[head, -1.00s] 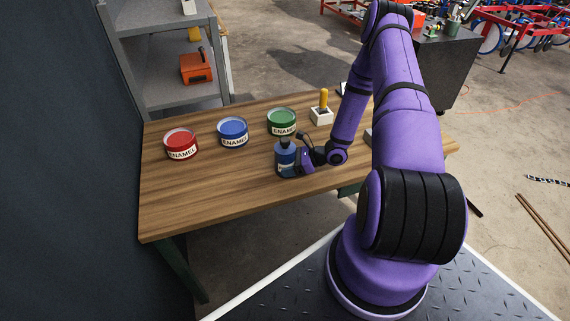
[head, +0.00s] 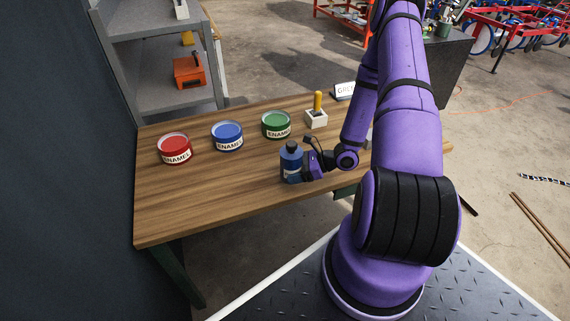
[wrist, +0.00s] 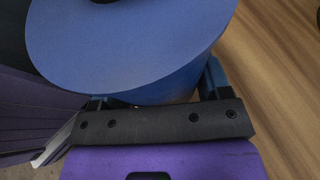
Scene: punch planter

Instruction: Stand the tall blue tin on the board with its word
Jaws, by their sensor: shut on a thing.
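The tall blue tin (head: 291,170), with a dark cap and a pale label, is upright near the front edge of the wooden table. My gripper (head: 306,168) is shut on it from the right; in the head view I cannot tell whether the tin's base touches the table. In the wrist view the blue tin (wrist: 130,45) fills the space between the fingers (wrist: 155,95). A pale sign (head: 345,91) with dark letters, starting with G, stands at the back of the table, partly hidden by my arm. I cannot tell whether it belongs to a board.
Red (head: 174,149), blue (head: 227,135) and green (head: 276,125) enamel tins stand in a row behind and left. A white block with a yellow-handled tool (head: 316,117) stands at the back. The table's front left (head: 200,215) is clear. A grey shelf (head: 165,62) stands beyond.

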